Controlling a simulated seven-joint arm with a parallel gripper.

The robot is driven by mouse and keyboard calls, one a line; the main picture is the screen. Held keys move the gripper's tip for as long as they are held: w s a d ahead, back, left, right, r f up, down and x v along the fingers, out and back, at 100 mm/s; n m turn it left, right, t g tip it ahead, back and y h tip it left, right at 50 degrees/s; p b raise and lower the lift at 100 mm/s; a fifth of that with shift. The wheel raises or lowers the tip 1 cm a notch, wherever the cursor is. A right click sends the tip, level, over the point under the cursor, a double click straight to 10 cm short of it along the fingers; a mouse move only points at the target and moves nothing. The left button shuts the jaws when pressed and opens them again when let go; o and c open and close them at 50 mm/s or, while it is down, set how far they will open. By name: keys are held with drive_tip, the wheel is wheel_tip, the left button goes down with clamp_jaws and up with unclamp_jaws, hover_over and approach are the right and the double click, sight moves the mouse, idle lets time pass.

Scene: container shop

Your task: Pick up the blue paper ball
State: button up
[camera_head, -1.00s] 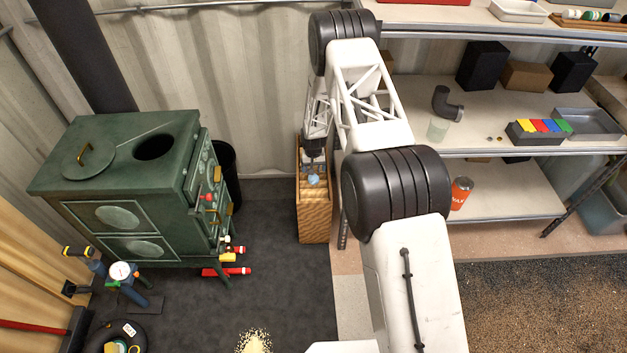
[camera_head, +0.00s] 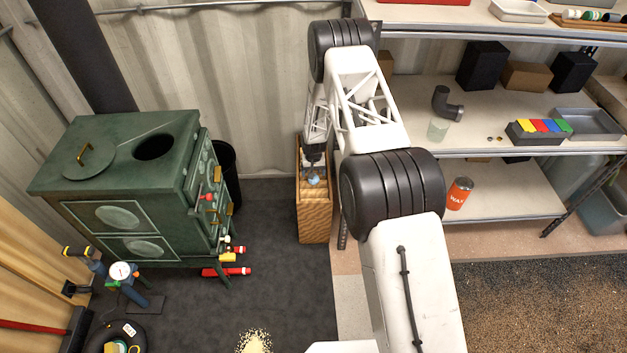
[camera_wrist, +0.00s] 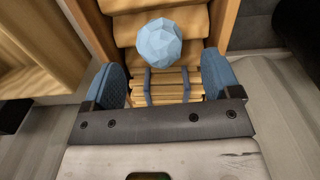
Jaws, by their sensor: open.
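The blue paper ball (camera_wrist: 159,42) is pale blue and faceted. In the wrist view it lies on wooden pieces inside a wooden box, ahead of my gripper (camera_wrist: 163,80). The two blue finger pads are apart, and the ball shows beyond the gap between them, with no visible contact. In the head view the ball (camera_head: 313,180) is a small blue patch in the wooden box (camera_head: 315,222), just below my gripper (camera_head: 314,163). The gripper partly hides it there.
A green stove (camera_head: 120,190) stands left of the box, with a dark bin (camera_head: 226,172) between. Box walls rise close around the gripper. Shelves (camera_head: 500,185) stand to the right. A bundle of wooden sticks (camera_wrist: 166,86) lies between the fingers in the wrist view.

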drive_tip(key=shift+f, duration=0.1)
drive_tip(key=shift+f, duration=2.5)
drive_tip(key=c, duration=1)
drive_tip(key=shift+r, duration=0.15)
drive_tip(key=shift+r, duration=4.9)
